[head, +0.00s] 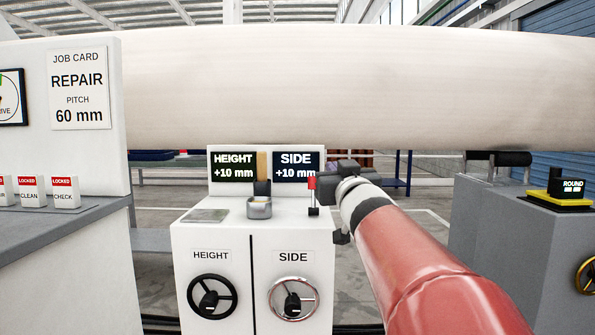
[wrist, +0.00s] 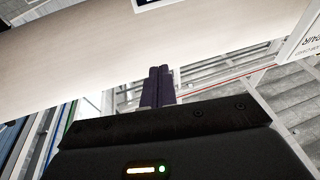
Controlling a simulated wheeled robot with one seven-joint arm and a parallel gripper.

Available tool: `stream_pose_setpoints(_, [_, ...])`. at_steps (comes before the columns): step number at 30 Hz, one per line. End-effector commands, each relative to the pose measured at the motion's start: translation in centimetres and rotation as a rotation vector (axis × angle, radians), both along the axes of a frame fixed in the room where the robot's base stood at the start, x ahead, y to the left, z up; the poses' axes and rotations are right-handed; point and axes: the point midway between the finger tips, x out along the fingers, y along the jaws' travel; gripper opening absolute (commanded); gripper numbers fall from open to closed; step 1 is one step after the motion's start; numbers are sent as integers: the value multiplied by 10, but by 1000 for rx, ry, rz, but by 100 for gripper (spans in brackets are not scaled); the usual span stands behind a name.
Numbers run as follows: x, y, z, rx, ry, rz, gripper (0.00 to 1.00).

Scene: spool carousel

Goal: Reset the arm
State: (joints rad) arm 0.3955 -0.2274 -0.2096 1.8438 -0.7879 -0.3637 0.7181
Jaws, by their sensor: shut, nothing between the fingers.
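My red arm (head: 425,265) reaches up from the lower right in the head view. My gripper (wrist: 159,72) shows in the wrist view with its two dark fingers together and nothing between them. In the head view the dark wrist and gripper end (head: 348,170) is in front of the right edge of the white cabinet (head: 215,238), below the big pale roll (head: 340,85). The fingertips cannot be made out in that view. The roll also crosses the wrist view (wrist: 100,55), behind the fingers.
A job card (head: 78,88) stands left. A grey block with a yellow-black unit (head: 556,200) stands right.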

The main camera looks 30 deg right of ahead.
Motion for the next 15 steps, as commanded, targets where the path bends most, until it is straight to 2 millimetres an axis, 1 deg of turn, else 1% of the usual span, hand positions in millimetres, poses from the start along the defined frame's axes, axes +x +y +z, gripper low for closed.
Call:
stream_pose_setpoints(8, [0, 0, 0, 0, 0, 0, 0])
stream_pose_setpoints(11, [-1, 4, -4, 12, 10, -5, 0])
stream_pose_setpoints(14, [-7, 19, -26, 60, 73, -28, 0])
stream_pose_setpoints(15, [-11, 29, -42, 91, 121, -40, 0])
